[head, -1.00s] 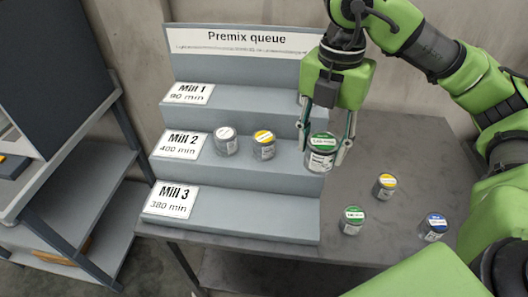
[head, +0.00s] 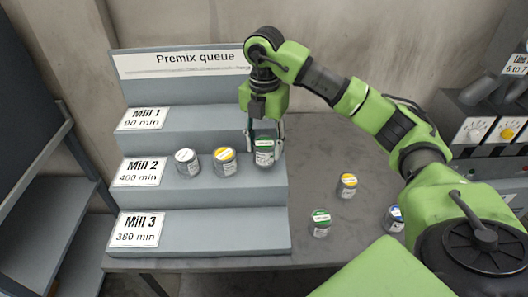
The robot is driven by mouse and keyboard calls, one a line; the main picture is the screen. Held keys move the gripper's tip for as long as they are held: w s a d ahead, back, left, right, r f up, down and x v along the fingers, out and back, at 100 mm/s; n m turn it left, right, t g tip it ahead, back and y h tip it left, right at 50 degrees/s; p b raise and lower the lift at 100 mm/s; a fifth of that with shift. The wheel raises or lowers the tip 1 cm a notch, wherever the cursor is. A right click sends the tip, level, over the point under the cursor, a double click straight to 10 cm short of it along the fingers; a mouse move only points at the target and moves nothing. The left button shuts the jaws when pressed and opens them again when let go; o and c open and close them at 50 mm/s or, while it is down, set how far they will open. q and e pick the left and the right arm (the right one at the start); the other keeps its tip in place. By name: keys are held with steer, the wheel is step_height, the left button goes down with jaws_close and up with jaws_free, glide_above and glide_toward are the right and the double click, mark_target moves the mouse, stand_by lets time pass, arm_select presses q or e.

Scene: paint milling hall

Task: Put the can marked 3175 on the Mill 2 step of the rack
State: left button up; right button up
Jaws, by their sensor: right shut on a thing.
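The grey stepped rack (head: 190,233) stands on the table with steps labelled Mill 1, Mill 2 and Mill 3. My right gripper (head: 265,150) is shut on a green-lidded can (head: 264,157) at the right end of the Mill 2 step (head: 245,188). The can is upright; I cannot tell whether its base touches the step. Its number is too small to read. A white-lidded can (head: 187,163) and a yellow-lidded can (head: 224,162) stand on the same step to its left. My left gripper is not in view.
On the table (head: 300,170), right of the rack, stand a yellow-lidded can (head: 347,187), a green-lidded can (head: 319,224) and a blue-lidded can (head: 394,219) partly hidden by my arm. A panel with dials (head: 475,130) is at far right. Mill 1 and Mill 3 steps are empty.

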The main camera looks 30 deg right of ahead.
mark_target(264, 154)
step_height(264, 154, down, 3)
steer(key=shift+w+d+f+p, duration=0.1)
steer(key=shift+w+p, duration=0.05)
steer(key=shift+p, duration=0.75)
steer(key=shift+f, duration=0.15)
steer(key=shift+f, duration=0.1)
steer(key=o, duration=1.2)
steer(key=shift+o, duration=0.2)
